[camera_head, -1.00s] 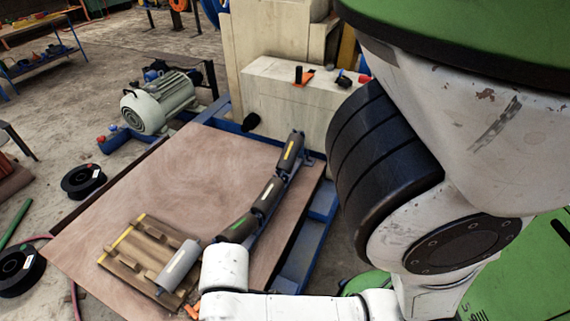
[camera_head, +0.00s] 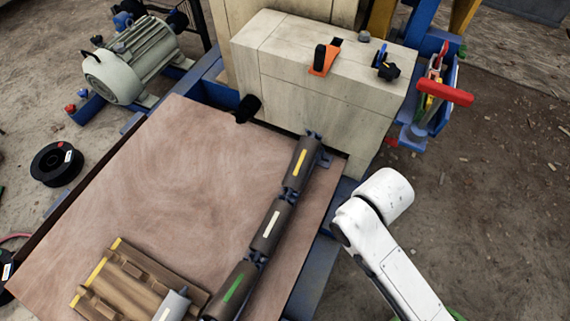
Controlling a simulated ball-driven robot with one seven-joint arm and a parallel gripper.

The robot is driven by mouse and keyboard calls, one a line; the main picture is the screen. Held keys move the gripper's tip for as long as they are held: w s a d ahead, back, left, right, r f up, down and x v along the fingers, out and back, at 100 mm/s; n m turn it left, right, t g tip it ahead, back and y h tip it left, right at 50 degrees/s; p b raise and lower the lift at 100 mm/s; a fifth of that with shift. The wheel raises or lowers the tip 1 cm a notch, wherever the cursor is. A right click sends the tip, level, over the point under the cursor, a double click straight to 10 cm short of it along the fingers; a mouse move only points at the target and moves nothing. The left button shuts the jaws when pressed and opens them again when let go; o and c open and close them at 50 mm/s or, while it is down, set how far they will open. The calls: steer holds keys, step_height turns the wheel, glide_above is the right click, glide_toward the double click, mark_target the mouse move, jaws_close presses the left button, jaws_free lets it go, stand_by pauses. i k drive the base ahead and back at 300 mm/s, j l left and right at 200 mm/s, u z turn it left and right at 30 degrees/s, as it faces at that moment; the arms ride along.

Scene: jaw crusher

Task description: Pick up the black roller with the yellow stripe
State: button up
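The black roller with the yellow stripe (camera_head: 301,163) is the farthest in a row of rollers along the right side of the wooden board (camera_head: 190,165). It sits in a blue bracket frame, close to the pale block, with its stripe facing up. Nearer in the same row are a dark roller with a white stripe (camera_head: 272,226) and one with a green stripe (camera_head: 233,289). My white arm link shows at lower right, to the right of the row and apart from the yellow-striped roller. My gripper is not visible.
A wooden rack (camera_head: 150,280) with a grey roller (camera_head: 172,305) is at lower left. A motor (camera_head: 130,60) stands at upper left. The middle of the board is bare.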

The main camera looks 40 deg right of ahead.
mark_target(300, 166)
steer(key=z, duration=0.4)
steer(key=u, duration=1.45)
steer(key=z, duration=1.45)
steer(key=l+u, duration=0.1)
steer(key=u, duration=0.3)
steer(key=l+u, duration=0.1)
steer(key=u, duration=0.3)
steer(key=l+u, duration=0.15)
steer(key=u, duration=0.25)
steer(key=l+u, duration=0.1)
steer(key=u, duration=0.3)
steer(key=l, duration=0.4)
steer(key=k+l, duration=0.1)
steer(key=l, duration=0.3)
